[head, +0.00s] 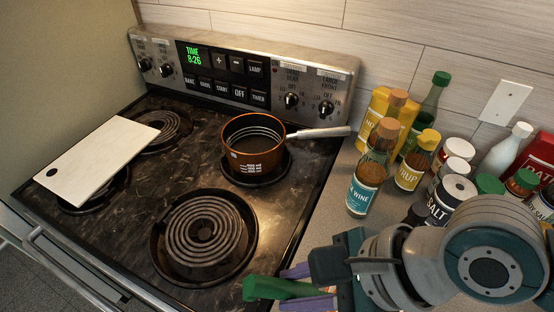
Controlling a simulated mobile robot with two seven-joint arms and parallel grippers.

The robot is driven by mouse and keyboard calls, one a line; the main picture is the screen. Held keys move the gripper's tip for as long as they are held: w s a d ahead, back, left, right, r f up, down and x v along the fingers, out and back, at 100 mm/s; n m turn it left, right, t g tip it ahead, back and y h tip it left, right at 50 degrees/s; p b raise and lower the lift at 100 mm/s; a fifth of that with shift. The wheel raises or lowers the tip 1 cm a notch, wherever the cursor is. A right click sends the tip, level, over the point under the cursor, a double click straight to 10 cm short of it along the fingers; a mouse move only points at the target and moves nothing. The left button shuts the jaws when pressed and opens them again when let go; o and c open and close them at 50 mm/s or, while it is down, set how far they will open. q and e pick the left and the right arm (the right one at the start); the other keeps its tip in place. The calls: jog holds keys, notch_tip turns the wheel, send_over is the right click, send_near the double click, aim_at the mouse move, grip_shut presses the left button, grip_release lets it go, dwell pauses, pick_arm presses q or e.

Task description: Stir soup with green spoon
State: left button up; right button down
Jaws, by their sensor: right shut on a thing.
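A copper-coloured pot (253,146) sits upright on the back right coil of the stove. Its light handle (320,132) points right over the counter edge. My right gripper (300,288) is at the bottom of the picture, in front of and below the pot, near the stove's front right edge. Its purple fingers are shut on the green spoon (270,288), whose green end sticks out to the left. The rest of the spoon is hidden by the gripper or out of the picture. The spoon is apart from the pot. My left gripper is not in view.
A large bare coil burner (203,235) lies between the gripper and the pot.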

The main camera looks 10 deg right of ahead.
jog(key=shift+d+f+b, duration=0.25)
jog(key=shift+f+b, duration=0.4)
jog(key=shift+f, duration=0.3)
jog(key=shift+d+f+b, duration=0.15)
jog(key=shift+f+b, duration=0.45)
jog(key=shift+f, duration=0.3)
jog(key=shift+d+f+b, duration=0.1)
jog(key=shift+f+b, duration=0.45)
jog(key=shift+f, duration=0.35)
